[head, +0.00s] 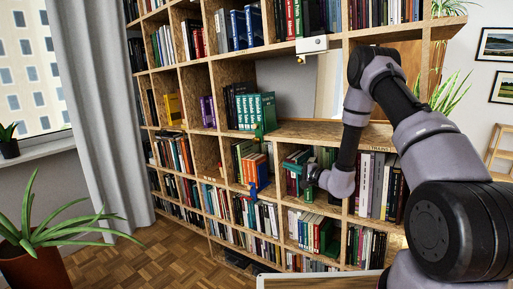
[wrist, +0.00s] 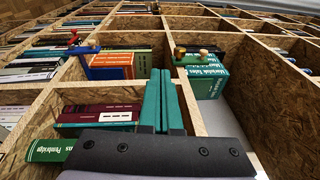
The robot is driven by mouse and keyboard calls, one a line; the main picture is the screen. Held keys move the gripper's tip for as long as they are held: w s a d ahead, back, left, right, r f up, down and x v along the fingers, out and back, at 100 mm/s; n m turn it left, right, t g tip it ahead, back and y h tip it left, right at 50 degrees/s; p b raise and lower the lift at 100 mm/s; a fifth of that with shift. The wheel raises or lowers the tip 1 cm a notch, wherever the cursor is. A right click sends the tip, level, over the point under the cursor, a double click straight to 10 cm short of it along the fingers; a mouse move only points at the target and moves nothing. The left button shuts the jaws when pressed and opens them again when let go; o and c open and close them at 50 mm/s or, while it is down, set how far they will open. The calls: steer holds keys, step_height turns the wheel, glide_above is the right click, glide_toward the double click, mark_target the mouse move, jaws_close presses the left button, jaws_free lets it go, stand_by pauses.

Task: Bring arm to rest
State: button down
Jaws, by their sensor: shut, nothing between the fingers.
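My arm reaches from the lower right of the head view, bends at its raised elbow, and drops in front of the bookshelf (head: 290,131). My gripper (head: 291,172) is at a middle compartment of the shelf, pointing left. In the wrist view my gripper (wrist: 160,74) shows two teal fingers side by side, shut and empty. They lie close to an upright shelf divider (wrist: 184,88); I cannot tell whether they touch it.
Books with dark red spines (wrist: 98,116) and a green book (wrist: 50,150) lie near the fingers at left. Green books (head: 257,110) stand in a higher compartment. A potted plant (head: 38,240) is at lower left. Parquet floor (head: 150,255) shows beside it.

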steer(key=s+a+r+n+g+y, duration=0.2)
steer(key=s+r+g, duration=0.1)
steer(key=r, duration=0.4)
steer(key=s+a+r+n+g+y, duration=0.1)
steer(key=s+a+r+n+g, duration=0.15)
steer(key=r, duration=0.55)
steer(key=s+r+n+g+h, duration=0.1)
steer(key=s+r+n+g, duration=0.3)
steer(key=s+r, duration=0.75)
steer(key=s+d+r+m+t+h, duration=0.1)
steer(key=s+d+r+t+h, duration=0.1)
steer(key=s+d+h, duration=0.4)
steer(key=s+d+r+m+t+h, duration=0.1)
steer(key=s+d+r+h, duration=0.4)
steer(key=s+d, duration=0.5)
steer(key=s+t+h, duration=0.1)
steer(key=s, duration=0.4)
steer(key=shift+r+m, duration=0.2)
steer(key=shift+m, duration=0.15)
